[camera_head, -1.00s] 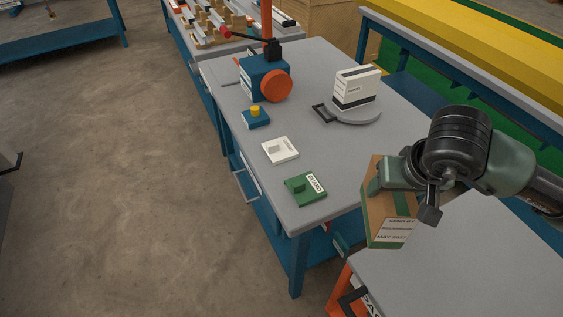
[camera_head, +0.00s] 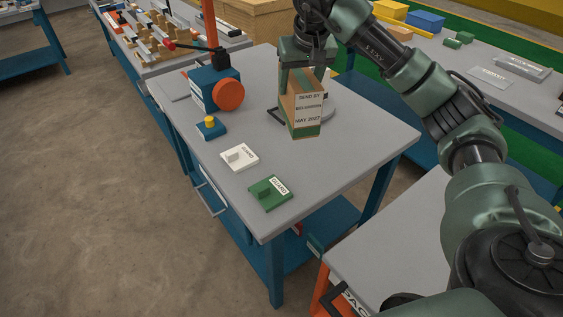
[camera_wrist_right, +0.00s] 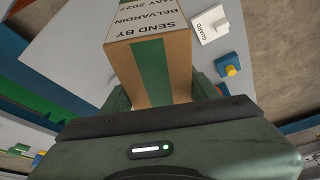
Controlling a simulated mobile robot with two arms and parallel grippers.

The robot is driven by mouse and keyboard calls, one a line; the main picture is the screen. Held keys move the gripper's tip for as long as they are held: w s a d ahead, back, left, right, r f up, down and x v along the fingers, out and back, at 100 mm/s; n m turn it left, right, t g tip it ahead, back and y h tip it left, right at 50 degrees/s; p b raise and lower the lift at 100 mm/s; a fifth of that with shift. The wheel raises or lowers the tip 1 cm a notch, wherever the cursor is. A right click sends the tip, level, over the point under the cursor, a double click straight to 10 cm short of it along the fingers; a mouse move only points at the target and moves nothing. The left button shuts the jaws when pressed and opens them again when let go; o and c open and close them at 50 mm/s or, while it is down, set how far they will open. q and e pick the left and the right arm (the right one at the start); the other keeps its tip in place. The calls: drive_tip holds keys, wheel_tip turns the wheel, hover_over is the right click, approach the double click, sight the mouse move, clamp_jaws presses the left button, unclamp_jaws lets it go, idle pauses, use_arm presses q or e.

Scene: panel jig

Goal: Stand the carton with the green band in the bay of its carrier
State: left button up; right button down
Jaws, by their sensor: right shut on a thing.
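The brown carton with the green band (camera_head: 307,116) is upright in my right gripper (camera_head: 302,72), above or at the table; I cannot tell if it touches. Its front label reads "SEND BY BELVARDIN MAY 2027". In the right wrist view the carton (camera_wrist_right: 152,68) sits between the fingers, green band facing the camera. A round grey plate (camera_head: 329,108) with a black handle (camera_head: 276,115) is largely hidden behind the carton, as is the white carton seen on it earlier. I cannot tell whether this plate is the carrier. My left gripper is out of view.
A blue block with an orange disc (camera_head: 228,95) and a blue base with a yellow button (camera_head: 210,126) stand left. A white labelled plate (camera_head: 239,157) and a green labelled plate (camera_head: 270,194) lie near the left edge. The table's front right is clear.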

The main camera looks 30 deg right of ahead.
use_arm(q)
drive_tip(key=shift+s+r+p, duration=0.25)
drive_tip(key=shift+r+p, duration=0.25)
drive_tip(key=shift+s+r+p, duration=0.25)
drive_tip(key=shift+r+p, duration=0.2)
use_arm(e)
wheel_tip(320, 180, down, 19)
drive_tip(key=shift+r, duration=0.2)
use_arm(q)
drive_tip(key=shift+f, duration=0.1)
use_arm(e)
drive_tip(key=shift+a+f, duration=0.1)
drive_tip(key=shift+f, duration=0.1)
drive_tip(key=shift+c, duration=2)
unclamp_jaws()
drive_tip(key=shift+r, duration=0.1)
